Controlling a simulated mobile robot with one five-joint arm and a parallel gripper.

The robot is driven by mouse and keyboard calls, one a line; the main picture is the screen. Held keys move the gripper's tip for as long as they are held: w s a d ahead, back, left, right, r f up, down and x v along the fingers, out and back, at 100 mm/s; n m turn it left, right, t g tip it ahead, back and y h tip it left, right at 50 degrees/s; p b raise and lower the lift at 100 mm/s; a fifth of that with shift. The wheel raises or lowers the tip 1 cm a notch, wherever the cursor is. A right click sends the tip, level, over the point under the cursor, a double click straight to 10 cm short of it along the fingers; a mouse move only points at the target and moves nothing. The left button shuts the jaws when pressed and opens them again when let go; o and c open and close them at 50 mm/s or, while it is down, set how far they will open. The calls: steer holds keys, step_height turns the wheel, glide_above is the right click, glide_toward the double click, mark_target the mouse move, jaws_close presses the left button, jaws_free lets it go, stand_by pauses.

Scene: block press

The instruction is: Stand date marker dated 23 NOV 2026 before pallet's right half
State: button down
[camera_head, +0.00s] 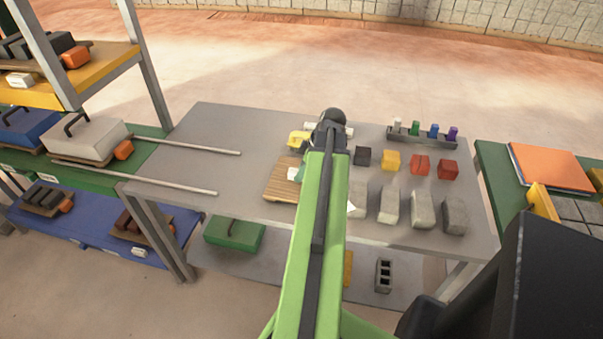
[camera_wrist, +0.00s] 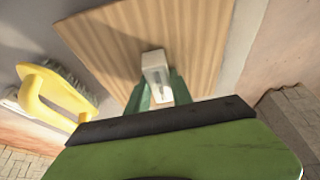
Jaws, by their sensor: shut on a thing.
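My gripper (camera_wrist: 160,92) is shut on a small whitish block-shaped marker (camera_wrist: 155,64) in the wrist view. Its printing is too small to read, so I cannot confirm the date.
A yellow-handled brush (camera_head: 298,139) lies behind the pallet; it also shows in the wrist view (camera_wrist: 50,95). Coloured cubes (camera_head: 391,160) and grey blocks (camera_head: 421,208) stand to the right. A rack of coloured pegs (camera_head: 422,137) is behind. Two rails (camera_head: 190,145) lead left to shelves.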

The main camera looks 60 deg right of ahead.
steer(key=c, duration=1.1)
jaws_free()
steer(key=shift+f, duration=0.1)
steer(key=shift+s+r+p, duration=0.1)
steer(key=shift+r+p, duration=0.55)
steer(key=shift+p, duration=0.05)
steer(key=p+v, duration=1)
steer(key=v, duration=0.1)
steer(key=shift+s, duration=0.1)
